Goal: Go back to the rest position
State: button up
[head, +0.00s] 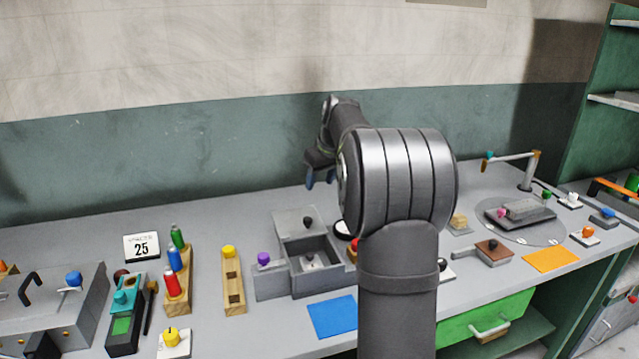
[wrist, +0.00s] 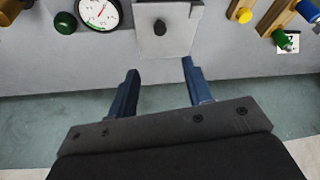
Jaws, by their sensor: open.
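My gripper (wrist: 160,80) is open and empty in the wrist view, its two blue fingers spread apart. It hangs in the air near the back of the bench. In the head view my gripper (head: 318,180) shows small and dark beside the wall, partly hidden behind my arm. Below it stands a grey box (head: 300,275) whose lid (head: 298,222) with a dark knob stands up at its back; the lid also shows in the wrist view (wrist: 178,40). The gripper touches none of these things.
A white dial (wrist: 98,12) and a green knob (wrist: 65,22) lie near the box. A wooden block with a yellow knob (head: 229,252) and a rack with coloured bottles (head: 172,285) stand left. A blue mat (head: 333,316) lies in front. The wall (head: 240,140) is close behind the gripper.

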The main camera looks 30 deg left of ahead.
aim_at(309, 220)
jog(key=x, duration=1.7)
jog(key=shift+s+f, duration=0.1)
jog(key=shift+f, duration=0.2)
jog(key=v, duration=1.7)
jog(key=x, duration=1.7)
jog(key=shift+d, duration=0.1)
jog(key=s+d, duration=1)
jog(key=v, duration=1.7)
jog(key=shift+w+a+r, duration=0.15)
jog(key=shift+r, duration=0.15)
